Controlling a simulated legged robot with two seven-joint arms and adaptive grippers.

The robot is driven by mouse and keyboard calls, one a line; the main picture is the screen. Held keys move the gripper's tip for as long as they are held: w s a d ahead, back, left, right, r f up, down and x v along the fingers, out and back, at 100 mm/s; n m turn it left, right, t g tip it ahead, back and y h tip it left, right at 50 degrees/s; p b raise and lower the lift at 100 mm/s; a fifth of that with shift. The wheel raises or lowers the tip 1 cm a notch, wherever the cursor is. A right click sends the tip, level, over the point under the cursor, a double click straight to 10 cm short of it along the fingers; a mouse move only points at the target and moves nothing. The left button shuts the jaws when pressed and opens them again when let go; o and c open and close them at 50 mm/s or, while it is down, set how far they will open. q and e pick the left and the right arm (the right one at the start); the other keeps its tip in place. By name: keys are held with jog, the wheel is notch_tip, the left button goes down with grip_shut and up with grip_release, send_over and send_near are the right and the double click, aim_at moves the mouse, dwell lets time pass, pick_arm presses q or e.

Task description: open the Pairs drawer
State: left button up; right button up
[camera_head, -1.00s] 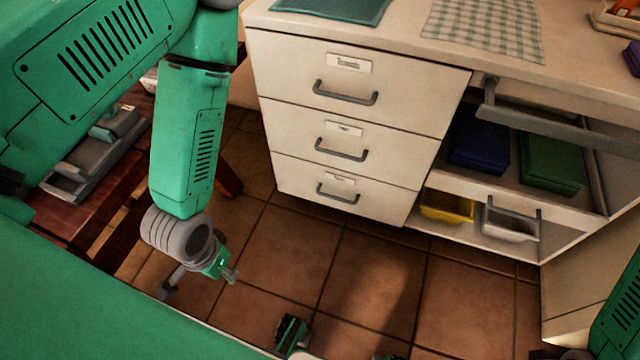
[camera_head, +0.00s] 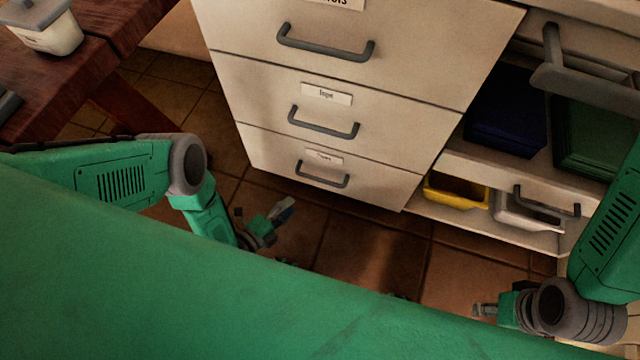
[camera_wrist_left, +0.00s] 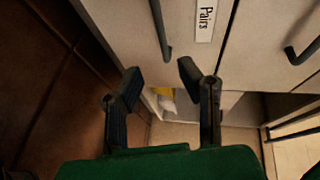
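The Pairs drawer (camera_head: 275,160) is the lowest of three white drawers and is closed flush in the cabinet. Its grey bar handle (camera_head: 322,178) sits below a small label. In the left wrist view the label reads "Pairs" (camera_wrist_left: 205,20), and the dark handle (camera_wrist_left: 162,32) stands beside it. My left gripper (camera_head: 284,210) is low over the floor, in front and left of that drawer. In the left wrist view its two fingers (camera_wrist_left: 160,75) are apart and empty, with the handle ahead of the gap. My right gripper (camera_head: 484,310) is at lower right; its fingers are too small to read.
Two closed drawers with handles (camera_head: 325,45) (camera_head: 323,125) are above. Open shelves to the right hold a yellow bin (camera_head: 455,195), a white bin (camera_head: 527,212) and blue and green stacks. A wooden table (camera_head: 90,60) stands at left. Tiled floor (camera_head: 375,260) before the drawers is clear.

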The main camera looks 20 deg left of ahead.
aim_at(321, 179)
pick_arm(q)
jog(key=shift+b+x, duration=2.75)
jog(key=shift+x, duration=4.15)
jog(key=shift+d, duration=0.15)
jog(key=shift+s, duration=0.1)
grip_shut()
